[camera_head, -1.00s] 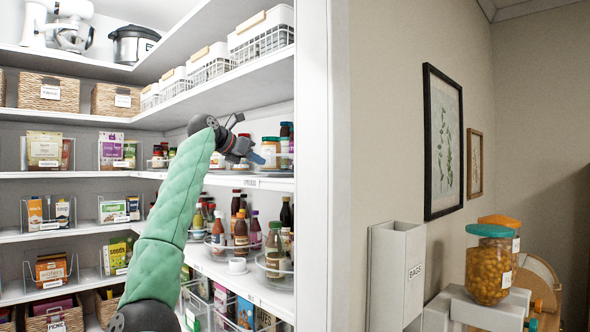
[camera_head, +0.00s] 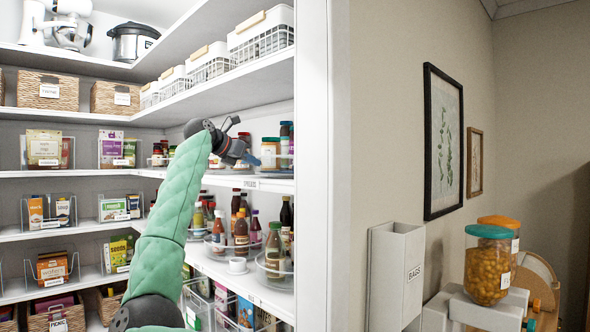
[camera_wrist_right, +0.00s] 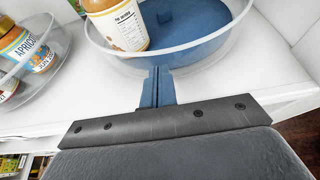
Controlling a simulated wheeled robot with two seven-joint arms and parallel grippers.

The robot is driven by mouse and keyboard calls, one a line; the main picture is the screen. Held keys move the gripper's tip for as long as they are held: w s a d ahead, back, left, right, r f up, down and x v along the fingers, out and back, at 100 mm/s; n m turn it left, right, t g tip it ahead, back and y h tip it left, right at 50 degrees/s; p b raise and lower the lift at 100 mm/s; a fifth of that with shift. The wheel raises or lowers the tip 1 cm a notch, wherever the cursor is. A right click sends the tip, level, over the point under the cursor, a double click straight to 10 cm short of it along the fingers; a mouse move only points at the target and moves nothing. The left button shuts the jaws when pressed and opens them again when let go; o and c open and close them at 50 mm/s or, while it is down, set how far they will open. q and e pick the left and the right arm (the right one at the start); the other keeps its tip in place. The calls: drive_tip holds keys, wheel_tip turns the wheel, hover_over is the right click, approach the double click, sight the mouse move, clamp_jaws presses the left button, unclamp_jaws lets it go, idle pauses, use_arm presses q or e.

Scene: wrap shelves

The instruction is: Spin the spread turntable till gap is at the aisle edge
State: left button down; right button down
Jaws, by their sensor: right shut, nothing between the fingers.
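The spread turntable (camera_wrist_right: 222,53) is a round tray with a clear wall and a blue floor, near the shelf's front edge in the right wrist view. A jar with a white label (camera_wrist_right: 118,24) stands in its left part; bare blue floor shows to the right. My right gripper (camera_wrist_right: 157,85) has its blue fingers shut together and empty, with the tips at the near wall; I cannot tell whether they touch. In the head view my right gripper (camera_head: 254,161) is at the "spreads" shelf, partly hiding the turntable and its jars (camera_head: 270,148). My left gripper is out of view.
A second clear turntable with apricot jars (camera_wrist_right: 36,50) is at the left in the wrist view. The shelf above holds white baskets (camera_head: 260,35); bottles (camera_head: 241,232) stand below. A white door frame (camera_head: 312,170) rises close to the right.

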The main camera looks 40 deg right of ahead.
drive_tip(key=shift+w, duration=0.3)
drive_tip(key=shift+a, duration=0.1)
drive_tip(key=shift+w+a, duration=0.15)
drive_tip(key=shift+a, duration=1.45)
drive_tip(key=shift+a, duration=0.1)
drive_tip(key=b+v, duration=0.2)
drive_tip(key=v, duration=0.5)
drive_tip(key=shift+a+r+b, duration=0.2)
drive_tip(key=shift+a+b, duration=0.05)
drive_tip(key=shift+b, duration=0.1)
